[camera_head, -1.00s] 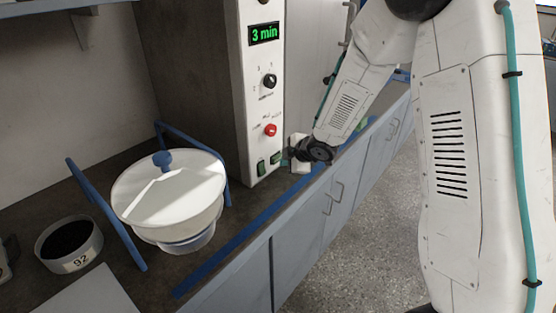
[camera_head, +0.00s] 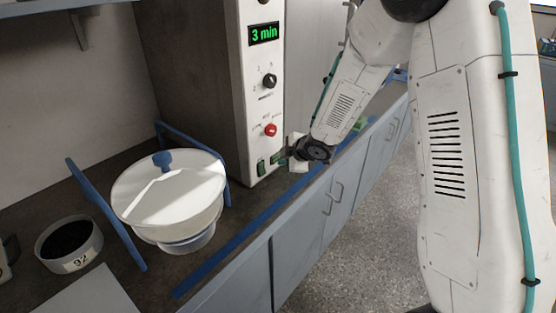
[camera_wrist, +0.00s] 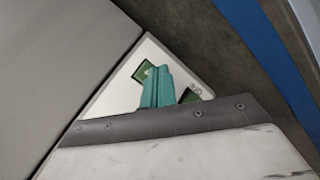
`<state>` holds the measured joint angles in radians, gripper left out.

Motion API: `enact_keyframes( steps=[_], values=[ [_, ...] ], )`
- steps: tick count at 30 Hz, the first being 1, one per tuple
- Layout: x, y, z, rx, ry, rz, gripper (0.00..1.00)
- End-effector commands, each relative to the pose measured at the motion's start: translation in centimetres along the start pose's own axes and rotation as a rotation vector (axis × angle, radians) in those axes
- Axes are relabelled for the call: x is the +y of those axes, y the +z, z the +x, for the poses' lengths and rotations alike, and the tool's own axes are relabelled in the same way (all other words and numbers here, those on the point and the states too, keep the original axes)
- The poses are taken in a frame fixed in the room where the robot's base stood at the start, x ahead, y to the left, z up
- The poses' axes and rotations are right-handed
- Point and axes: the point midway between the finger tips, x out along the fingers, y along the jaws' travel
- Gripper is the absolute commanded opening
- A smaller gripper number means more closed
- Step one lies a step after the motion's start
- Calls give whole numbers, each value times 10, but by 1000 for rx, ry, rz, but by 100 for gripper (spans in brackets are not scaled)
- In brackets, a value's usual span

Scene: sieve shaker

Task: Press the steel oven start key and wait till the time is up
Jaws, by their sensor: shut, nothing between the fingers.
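The steel oven (camera_head: 258,100) stands on the bench with its narrow control panel facing the aisle. Its green display (camera_head: 264,33) reads "3 min". Two green keys sit low on the panel: one key (camera_head: 261,167) shows clearly, and the other is partly hidden by my gripper. My gripper (camera_head: 283,158) is shut and empty, its tip close to the panel at these keys. In the wrist view, the teal fingers (camera_wrist: 157,88) overlap the edge of one green key (camera_wrist: 143,71); the other green key (camera_wrist: 190,96) is beside them. I cannot tell whether the fingers touch a key.
Above the keys are a black knob (camera_head: 270,81) and a red button (camera_head: 270,130). A lidded white sieve pan (camera_head: 168,205) stands between blue bars left of the oven. A dish of dark material marked 92 (camera_head: 69,243) is farther left. The blue-edged bench front runs below my arm.

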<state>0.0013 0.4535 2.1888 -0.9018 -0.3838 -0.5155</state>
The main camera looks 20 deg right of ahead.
Motion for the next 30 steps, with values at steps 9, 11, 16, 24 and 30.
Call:
enact_keyframes(
  steps=[9,11,16,24,30],
  values=[
    [1,-1,1,1,0,0,0],
    [1,-1,1,1,0,0,0],
    [0,1,-1,0,1,0,0],
    [-8,8,-10,0,-1,1,0],
    [-8,8,-12,0,0,0,0]
  ],
)
